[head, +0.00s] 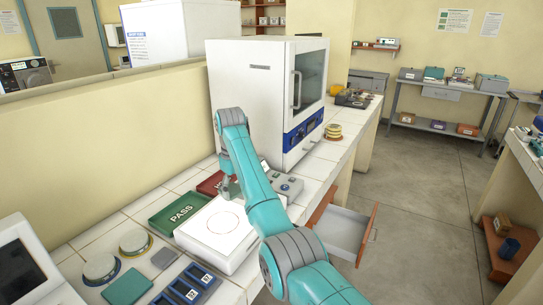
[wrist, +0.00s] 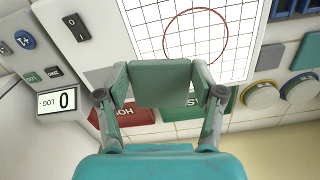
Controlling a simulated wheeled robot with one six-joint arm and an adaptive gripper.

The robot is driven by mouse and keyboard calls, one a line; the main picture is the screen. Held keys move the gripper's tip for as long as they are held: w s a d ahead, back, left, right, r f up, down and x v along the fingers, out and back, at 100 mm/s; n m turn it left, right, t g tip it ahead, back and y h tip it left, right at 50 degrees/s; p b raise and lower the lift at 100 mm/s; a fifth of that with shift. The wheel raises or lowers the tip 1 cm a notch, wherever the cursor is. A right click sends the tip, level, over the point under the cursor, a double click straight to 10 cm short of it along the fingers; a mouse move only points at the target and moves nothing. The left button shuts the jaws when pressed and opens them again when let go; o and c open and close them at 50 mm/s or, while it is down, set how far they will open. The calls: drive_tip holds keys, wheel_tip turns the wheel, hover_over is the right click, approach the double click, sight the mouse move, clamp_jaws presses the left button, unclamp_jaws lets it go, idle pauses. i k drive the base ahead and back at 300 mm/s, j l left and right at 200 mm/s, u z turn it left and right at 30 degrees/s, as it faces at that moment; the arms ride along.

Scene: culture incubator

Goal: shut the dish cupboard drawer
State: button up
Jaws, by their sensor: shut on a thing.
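The drawer (head: 342,231) stands pulled out from under the counter, to the right of my arm in the head view. It has a pale inside and a wooden front (head: 367,236) with a handle. The part of it nearest the counter is partly hidden by my arm. My gripper (wrist: 160,84) is away from the drawer, over the counter in front of the white incubator (head: 262,95). It is shut on a flat-faced green block (wrist: 160,72), seen between the fingers in the wrist view. In the head view my arm mostly hides the gripper.
A white box with a red circle (head: 218,228) and a green PASS tray (head: 168,221) lie on the counter near my gripper. A red tray (head: 208,184) and a grey button panel (head: 288,185) are close by. The floor (head: 425,200) right of the drawer is clear.

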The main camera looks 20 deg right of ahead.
sight(344, 233)
drive_tip(key=i+l+z, duration=0.6)
drive_tip(key=i+l, duration=0.2)
drive_tip(key=i, duration=0.5)
drive_tip(key=i+l+z, duration=0.1)
drive_tip(key=i, duration=0.6)
drive_tip(key=i+l+z, duration=0.1)
drive_tip(key=i+l, duration=0.15)
drive_tip(key=l, duration=0.2)
drive_tip(key=i+l, duration=0.25)
drive_tip(key=l, duration=0.25)
drive_tip(key=i+l+z, duration=0.15)
drive_tip(key=i+l, duration=0.15)
drive_tip(key=l, duration=0.15)
drive_tip(key=i+l, duration=0.45)
drive_tip(key=i, duration=0.3)
drive_tip(key=i+l, duration=0.2)
drive_tip(key=i, duration=0.3)
drive_tip(key=i+l, duration=0.15)
drive_tip(key=i, duration=0.3)
drive_tip(key=i+l+u, duration=0.95)
drive_tip(key=i+l, duration=0.2)
drive_tip(key=i, duration=0.1)
drive_tip(key=k+l, duration=0.1)
